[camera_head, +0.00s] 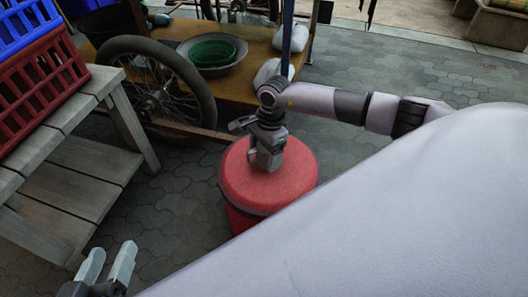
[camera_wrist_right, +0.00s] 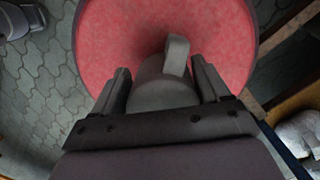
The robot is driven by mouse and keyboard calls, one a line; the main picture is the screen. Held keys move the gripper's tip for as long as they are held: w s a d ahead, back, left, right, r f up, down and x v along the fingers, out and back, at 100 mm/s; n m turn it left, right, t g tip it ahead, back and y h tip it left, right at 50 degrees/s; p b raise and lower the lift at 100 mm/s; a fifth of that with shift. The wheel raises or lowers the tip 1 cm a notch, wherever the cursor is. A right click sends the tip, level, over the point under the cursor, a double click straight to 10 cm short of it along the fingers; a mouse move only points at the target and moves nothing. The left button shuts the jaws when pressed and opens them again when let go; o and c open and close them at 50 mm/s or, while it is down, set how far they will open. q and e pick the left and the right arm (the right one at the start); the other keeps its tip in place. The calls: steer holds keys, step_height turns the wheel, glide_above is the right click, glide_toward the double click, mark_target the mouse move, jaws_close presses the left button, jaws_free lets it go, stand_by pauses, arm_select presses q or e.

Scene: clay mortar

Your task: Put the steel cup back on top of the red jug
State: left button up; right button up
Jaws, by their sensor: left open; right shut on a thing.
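The red jug (camera_head: 293,178) stands on the paving with its round red lid up. Its red top also fills the upper part of the right wrist view (camera_wrist_right: 120,35). My right gripper (camera_head: 264,160) points down over the lid. In the right wrist view it is shut on the grey steel cup (camera_wrist_right: 163,94), which sits between the two fingers with its handle toward the top of the picture. The cup is over the lid; I cannot tell whether it touches. In the head view the gripper mostly hides the cup. My left gripper (camera_head: 106,265) is open and empty at the lower left.
A wooden bench (camera_head: 85,160) with red (camera_head: 40,85) and blue (camera_head: 22,28) crates stands at the left. Paving beside the jug's left is clear.

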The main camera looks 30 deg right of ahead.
steer(key=shift+f+b, duration=0.4)
steer(key=shift+f, duration=0.1)
steer(key=o, duration=1)
steer(key=shift+o, duration=0.2)
